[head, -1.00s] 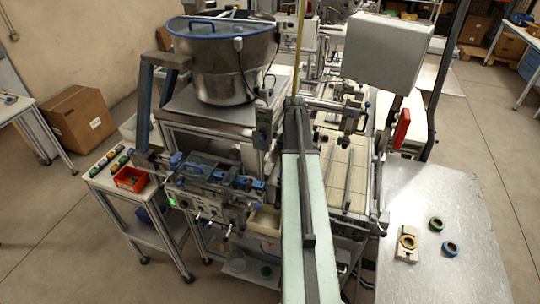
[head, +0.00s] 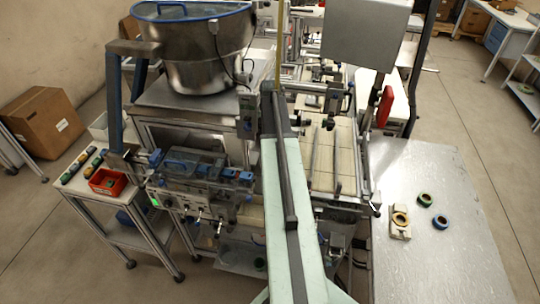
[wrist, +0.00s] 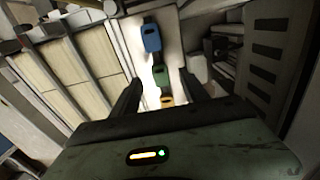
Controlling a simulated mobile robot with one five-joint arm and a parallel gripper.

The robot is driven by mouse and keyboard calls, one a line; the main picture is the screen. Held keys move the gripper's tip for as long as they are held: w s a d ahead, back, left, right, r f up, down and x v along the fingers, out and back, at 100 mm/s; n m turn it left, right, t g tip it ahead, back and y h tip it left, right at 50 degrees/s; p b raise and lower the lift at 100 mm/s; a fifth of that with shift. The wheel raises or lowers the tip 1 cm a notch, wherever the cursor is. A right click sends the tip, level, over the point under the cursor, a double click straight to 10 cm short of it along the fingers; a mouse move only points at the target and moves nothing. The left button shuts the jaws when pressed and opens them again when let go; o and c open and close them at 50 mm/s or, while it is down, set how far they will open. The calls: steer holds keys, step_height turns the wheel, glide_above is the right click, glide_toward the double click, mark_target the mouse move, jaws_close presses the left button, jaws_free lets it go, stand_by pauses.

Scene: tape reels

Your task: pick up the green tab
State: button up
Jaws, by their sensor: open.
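In the wrist view a green tab (wrist: 160,75) lies on a pale surface, in a row between a blue tab (wrist: 151,37) and a yellow tab (wrist: 166,101). My gripper (wrist: 159,79) is open, its two dark fingers apart on either side of the row. The green tab shows in the gap between the fingers, and nothing is held. The yellow tab is partly hidden by the gripper body. I cannot tell how far below the fingertips the tabs lie. My gripper is not clearly seen in the head view.
In the head view a red bin (head: 107,181) stands on a small table at left, beside several small coloured pieces. A metal table (head: 440,265) at right bears a green ring (head: 424,199) and a blue ring (head: 440,221). A machine with a steel bowl (head: 195,65) stands left of centre.

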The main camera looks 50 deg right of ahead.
step_height(320, 180, down, 5)
steer(key=b, duration=0.4)
steer(key=shift+d, duration=0.1)
steer(key=shift+s+r, duration=0.1)
steer(key=shift+r, duration=0.1)
jaws_close()
steer(key=shift+r, duration=0.15)
step_height(320, 180, up, 18)
steer(key=p, duration=1.8)
